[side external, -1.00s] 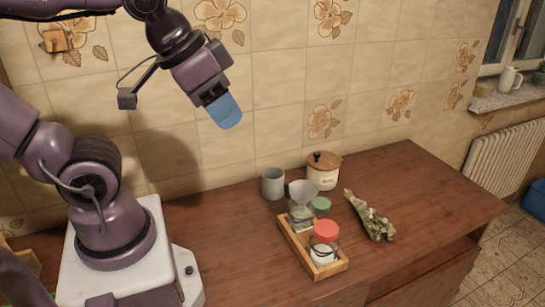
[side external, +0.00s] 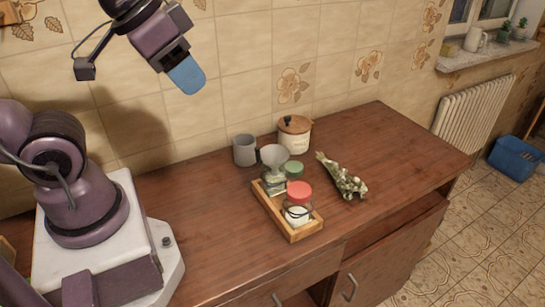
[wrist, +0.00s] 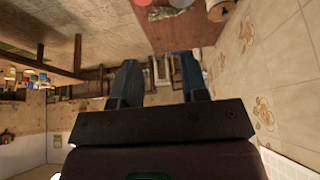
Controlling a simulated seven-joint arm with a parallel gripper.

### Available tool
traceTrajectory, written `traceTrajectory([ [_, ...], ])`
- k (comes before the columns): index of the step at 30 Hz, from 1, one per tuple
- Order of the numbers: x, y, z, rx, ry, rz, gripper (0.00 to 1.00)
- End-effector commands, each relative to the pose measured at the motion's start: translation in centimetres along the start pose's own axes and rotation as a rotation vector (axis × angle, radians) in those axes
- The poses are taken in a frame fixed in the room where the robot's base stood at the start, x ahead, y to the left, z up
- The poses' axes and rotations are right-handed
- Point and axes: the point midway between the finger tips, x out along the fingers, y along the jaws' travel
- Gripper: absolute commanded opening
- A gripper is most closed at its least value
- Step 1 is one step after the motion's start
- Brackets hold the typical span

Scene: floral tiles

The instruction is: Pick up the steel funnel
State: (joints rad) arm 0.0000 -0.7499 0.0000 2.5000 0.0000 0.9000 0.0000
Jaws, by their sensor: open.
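The steel funnel (side external: 274,154) is a grey cone, wide end up, sitting on top of a clear glass jar (side external: 275,182) at the back end of a wooden tray (side external: 287,226). My gripper (side external: 188,80) is high above the counter, up and to the left of the funnel and well apart from it. In the side view its blue fingers overlap. In the wrist view my gripper (wrist: 157,78) shows two blue fingers apart with nothing between them. I cannot make out the funnel in the wrist view.
A red-lidded jar (side external: 298,204) stands at the tray's front. A green-lidded jar (side external: 294,169), a grey mug (side external: 244,150) and a wooden-lidded canister (side external: 295,137) stand close by. A leafy bundle (side external: 343,178) lies to the right. The counter (side external: 410,152) is clear farther right.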

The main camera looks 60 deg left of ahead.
Motion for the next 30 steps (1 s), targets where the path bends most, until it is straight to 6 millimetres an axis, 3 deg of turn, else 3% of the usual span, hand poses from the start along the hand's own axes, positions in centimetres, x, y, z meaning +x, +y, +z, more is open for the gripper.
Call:
traceTrajectory([
  [17,0.5,0.6,0.1,0.026,-0.025,0.014,0.40],
  [23,4.4,2.8,0.4,0.143,-0.226,0.043,0.40],
  [30,10.0,5.1,1.0,0.417,-0.546,-0.026,0.40],
])
